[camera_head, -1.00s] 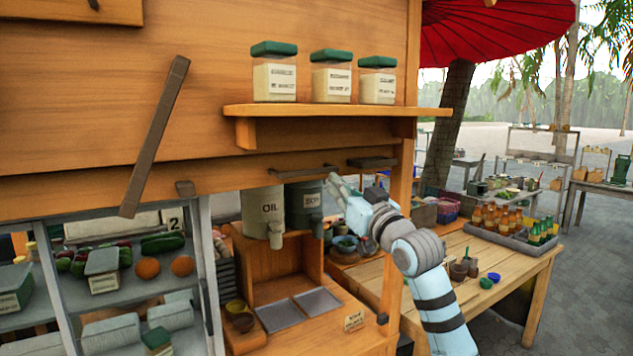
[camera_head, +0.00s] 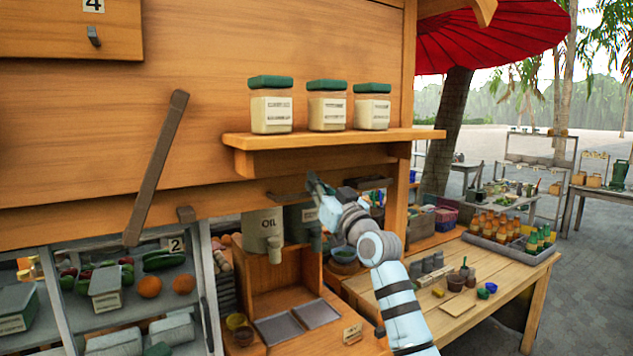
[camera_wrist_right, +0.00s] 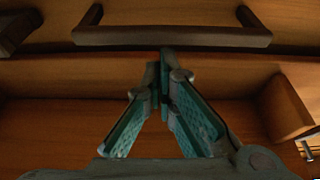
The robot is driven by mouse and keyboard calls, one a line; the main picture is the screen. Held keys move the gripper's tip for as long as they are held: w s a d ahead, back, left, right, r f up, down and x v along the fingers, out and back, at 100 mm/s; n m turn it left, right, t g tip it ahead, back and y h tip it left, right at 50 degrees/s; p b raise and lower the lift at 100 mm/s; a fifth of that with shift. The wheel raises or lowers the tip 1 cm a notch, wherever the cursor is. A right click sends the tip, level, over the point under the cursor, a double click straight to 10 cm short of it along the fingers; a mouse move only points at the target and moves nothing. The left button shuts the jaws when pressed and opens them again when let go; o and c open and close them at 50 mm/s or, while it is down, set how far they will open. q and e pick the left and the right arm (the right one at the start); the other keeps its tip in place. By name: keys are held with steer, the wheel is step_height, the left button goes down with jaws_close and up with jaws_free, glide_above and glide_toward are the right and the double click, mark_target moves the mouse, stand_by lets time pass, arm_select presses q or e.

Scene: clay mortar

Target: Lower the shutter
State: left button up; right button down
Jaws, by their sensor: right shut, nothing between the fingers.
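The shutter appears to be the large wooden panel (camera_head: 80,130) across the stall front in the head view. A dark bar handle (camera_head: 285,198) sits low at its edge. The handle also shows across the top of the wrist view (camera_wrist_right: 172,36). My right gripper (camera_head: 313,182) is at the handle's right end in the head view. In the wrist view my right gripper (camera_wrist_right: 165,62) is shut and empty, its fingertips just below the bar in the picture, not around it. Whether they touch it cannot be told. My left gripper is in neither view.
A shelf (camera_head: 330,137) with three green-lidded jars juts out above the handle. A slanted dark bar (camera_head: 155,170) is on the panel at left. Oil canisters (camera_head: 262,228) stand below, inside the stall. A wooden table (camera_head: 490,285) with bottles is at right.

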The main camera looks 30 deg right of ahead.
steer(key=shift+w+f, duration=0.1)
steer(key=shift+f, duration=0.05)
steer(key=shift+f, duration=0.1)
